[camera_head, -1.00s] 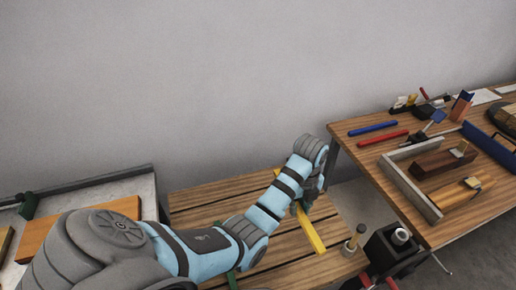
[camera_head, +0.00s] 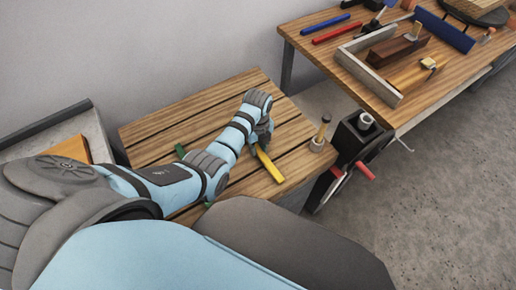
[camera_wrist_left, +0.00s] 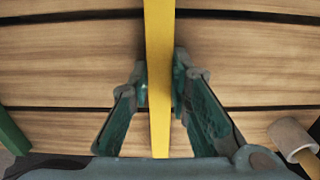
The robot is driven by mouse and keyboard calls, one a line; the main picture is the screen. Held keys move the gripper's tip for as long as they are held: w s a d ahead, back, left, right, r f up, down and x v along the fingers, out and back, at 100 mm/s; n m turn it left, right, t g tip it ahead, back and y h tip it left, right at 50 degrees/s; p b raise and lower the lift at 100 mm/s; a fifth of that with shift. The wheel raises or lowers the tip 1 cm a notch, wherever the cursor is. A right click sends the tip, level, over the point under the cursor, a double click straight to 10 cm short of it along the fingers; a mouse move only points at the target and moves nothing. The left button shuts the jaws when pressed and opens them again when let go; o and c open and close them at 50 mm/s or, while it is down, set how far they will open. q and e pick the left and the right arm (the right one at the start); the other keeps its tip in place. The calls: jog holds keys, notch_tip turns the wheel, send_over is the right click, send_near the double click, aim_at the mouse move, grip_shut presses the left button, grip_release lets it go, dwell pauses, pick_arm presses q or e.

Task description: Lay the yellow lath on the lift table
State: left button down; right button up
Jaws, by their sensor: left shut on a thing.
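The yellow lath (camera_head: 268,166) is a thin flat strip over the slatted wooden table (camera_head: 160,125), which looks like the lift table. My left gripper (camera_head: 258,143) is shut on the lath. In the left wrist view the lath (camera_wrist_left: 159,40) runs upright through the picture, between the two green fingers of the gripper (camera_wrist_left: 160,88). The slats (camera_wrist_left: 70,55) lie close below it; I cannot tell whether the lath touches them. My gripper and forearm hide part of the lath. My right gripper is not in view.
A mallet (camera_head: 319,134) stands at the table's right corner, also in the left wrist view (camera_wrist_left: 292,138). A workbench (camera_head: 325,55) with tools stands at the back right. Bare slats lie left and behind.

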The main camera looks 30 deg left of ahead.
aim_at(258, 149)
pick_arm(q)
jog(key=shift+f, duration=0.1)
jog(key=c, duration=1.5)
grip_release()
notch_tip(258, 149, up, 12)
jog(key=p, duration=0.4)
jog(key=shift+r, duration=0.2)
jog(key=shift+d, duration=0.1)
